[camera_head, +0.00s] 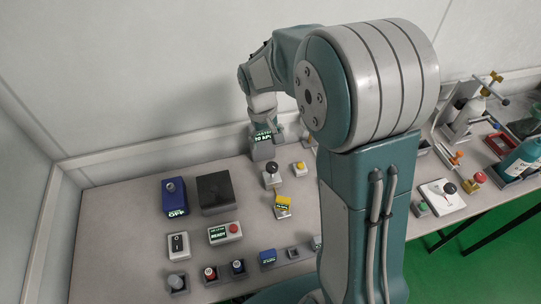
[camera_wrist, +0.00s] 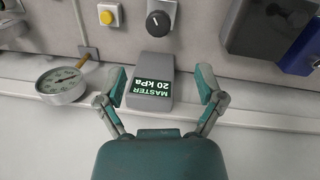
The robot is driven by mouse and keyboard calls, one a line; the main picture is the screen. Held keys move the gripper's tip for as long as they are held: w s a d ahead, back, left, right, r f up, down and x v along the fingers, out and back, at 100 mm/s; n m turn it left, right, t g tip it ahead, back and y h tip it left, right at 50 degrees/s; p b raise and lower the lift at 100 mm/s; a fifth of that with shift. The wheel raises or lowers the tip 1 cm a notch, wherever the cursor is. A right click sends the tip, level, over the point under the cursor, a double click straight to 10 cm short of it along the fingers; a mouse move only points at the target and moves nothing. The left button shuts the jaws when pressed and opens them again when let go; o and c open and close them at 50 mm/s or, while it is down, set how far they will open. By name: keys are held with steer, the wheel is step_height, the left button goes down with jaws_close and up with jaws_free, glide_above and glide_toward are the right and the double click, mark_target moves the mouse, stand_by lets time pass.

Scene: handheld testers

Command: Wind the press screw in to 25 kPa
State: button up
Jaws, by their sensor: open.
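The master readout (camera_head: 262,145) is a grey box with a lit display at the back of the bench. It also shows upside down in the wrist view (camera_wrist: 150,88), where it reads MASTER 20 kPa. My gripper (camera_wrist: 162,80) is open, with one finger on each side of the readout in the picture; I cannot tell whether they touch it. A round dial gauge (camera_wrist: 63,82) with a brass-coloured stem lies left of the fingers. A black knob (camera_wrist: 158,22) sits beyond the readout; it also shows in the head view (camera_head: 271,168). I cannot tell which part is the press screw.
A yellow button box (camera_wrist: 108,15) stands near the knob. Blue (camera_head: 174,197) and black (camera_head: 215,193) boxes, a switch (camera_head: 178,245) and a READY box (camera_head: 225,233) stand left. A metal stand (camera_head: 460,110) and teal bottle (camera_head: 522,158) are right. My arm hides the bench middle.

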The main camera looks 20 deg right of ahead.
mark_target(271, 166)
steer(key=f+n+h, duration=0.1)
steer(key=f+n, duration=0.2)
steer(key=n, duration=0.1)
steer(key=f+n+h, duration=0.1)
steer(key=f+n, duration=0.3)
steer(key=d+f+n+h, duration=0.1)
steer(key=f+n, duration=0.3)
steer(key=n, duration=0.1)
steer(key=shift+g, duration=0.3)
steer(key=shift+a, duration=0.1)
steer(key=c, duration=1.2)
